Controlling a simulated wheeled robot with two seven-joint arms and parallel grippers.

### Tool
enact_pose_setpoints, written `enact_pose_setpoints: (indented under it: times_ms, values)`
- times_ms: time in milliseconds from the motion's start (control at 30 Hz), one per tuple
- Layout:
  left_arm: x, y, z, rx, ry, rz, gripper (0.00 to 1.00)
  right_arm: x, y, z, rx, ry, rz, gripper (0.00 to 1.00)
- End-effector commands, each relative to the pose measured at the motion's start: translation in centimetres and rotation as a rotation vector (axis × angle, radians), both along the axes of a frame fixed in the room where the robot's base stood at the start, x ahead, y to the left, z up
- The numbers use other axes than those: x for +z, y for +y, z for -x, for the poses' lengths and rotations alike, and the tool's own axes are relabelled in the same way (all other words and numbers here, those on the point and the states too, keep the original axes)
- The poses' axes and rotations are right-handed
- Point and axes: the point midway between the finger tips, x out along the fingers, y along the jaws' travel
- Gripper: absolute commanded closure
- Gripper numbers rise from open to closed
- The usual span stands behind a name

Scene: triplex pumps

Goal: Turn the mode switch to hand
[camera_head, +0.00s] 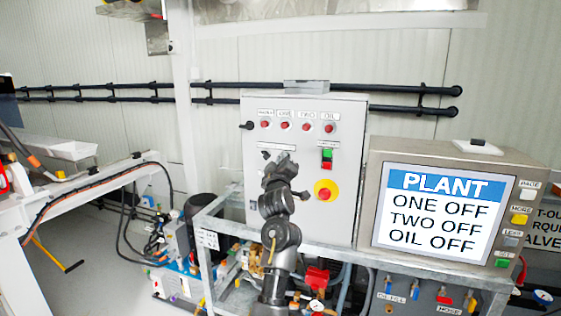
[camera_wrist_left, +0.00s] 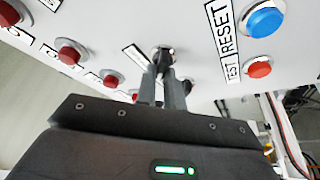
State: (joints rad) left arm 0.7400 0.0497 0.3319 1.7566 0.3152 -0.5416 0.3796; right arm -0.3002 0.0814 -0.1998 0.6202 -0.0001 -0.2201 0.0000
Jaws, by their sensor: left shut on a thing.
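The mode switch is a small black knob on the front of the grey control cabinet (camera_head: 345,125). In the left wrist view the black switch (camera_wrist_left: 163,52) sits at the tips of my left gripper (camera_wrist_left: 163,78), beside a narrow label strip. The fingers are close together and shut on it. In the head view my left gripper (camera_head: 281,160) reaches up to the cabinet face, below the row of red lamps, and hides much of the switch. The switch's pointer position and its label text cannot be read. My right gripper is not in view.
A red-and-yellow stop button (camera_head: 325,190) and a green and red button pair (camera_head: 327,158) lie right of the gripper. A screen (camera_head: 440,212) reading PLANT, ONE OFF, TWO OFF, OIL OFF stands at right. A blue RESET button (camera_wrist_left: 264,20) shows in the wrist view.

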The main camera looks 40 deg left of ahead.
Motion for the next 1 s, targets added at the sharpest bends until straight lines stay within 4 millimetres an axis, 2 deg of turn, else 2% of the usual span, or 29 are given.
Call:
enact_pose_setpoints:
  times_ms: [133, 167, 333, 667, 767, 1000]
  values:
    - [0.0, 0.0, 0.0, 0.001, 0.0, -0.001, 1.0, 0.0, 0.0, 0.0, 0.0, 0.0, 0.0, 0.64]
    - [0.0, 0.0, 0.0, 0.001, 0.0, -0.001, 0.89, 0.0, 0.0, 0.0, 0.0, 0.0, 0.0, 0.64]
    - [0.0, 0.0, 0.0, 0.001, 0.0, -0.001, 0.68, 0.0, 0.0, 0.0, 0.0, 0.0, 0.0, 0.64]
    - [-0.2, -0.2, 0.3, 0.001, 0.0, -0.002, 0.68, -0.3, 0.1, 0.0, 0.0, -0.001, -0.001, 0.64]
    - [-0.7, -0.9, 1.2, 0.0, -0.001, -0.001, 0.68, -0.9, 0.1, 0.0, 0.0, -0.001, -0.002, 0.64]
    - [-2.1, -3.6, 5.0, -0.001, -0.003, 0.001, 0.68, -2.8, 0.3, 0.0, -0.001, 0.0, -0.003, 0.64]
